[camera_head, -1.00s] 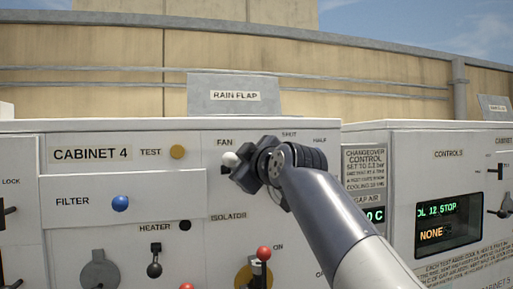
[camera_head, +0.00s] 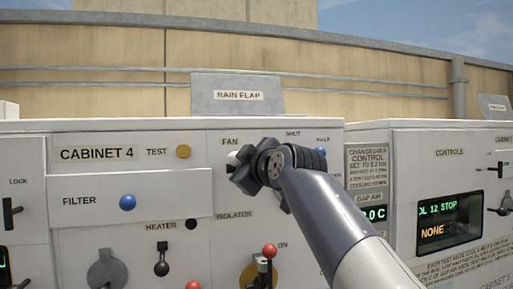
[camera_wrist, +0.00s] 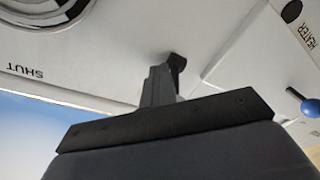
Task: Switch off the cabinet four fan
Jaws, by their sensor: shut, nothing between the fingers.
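Cabinet 4 (camera_head: 97,153) is a pale panel with a FAN label (camera_head: 230,142) near its top middle. Just below that label a small white knob tip (camera_head: 232,157) shows, mostly covered by my gripper (camera_head: 240,176). My gripper is shut and empty, right at the fan control; I cannot tell whether it touches it. In the wrist view my shut fingers (camera_wrist: 165,82) point at the pale panel, beside or against a small dark part (camera_wrist: 177,62). The fan control's lever and setting are hidden.
A yellow TEST button (camera_head: 183,151), a blue FILTER knob (camera_head: 127,202), a black HEATER lever (camera_head: 161,262) and a red-knobbed ISOLATOR lever (camera_head: 268,252) surround the area. A rain flap (camera_head: 237,96) stands above. Control screens (camera_head: 449,220) are at right.

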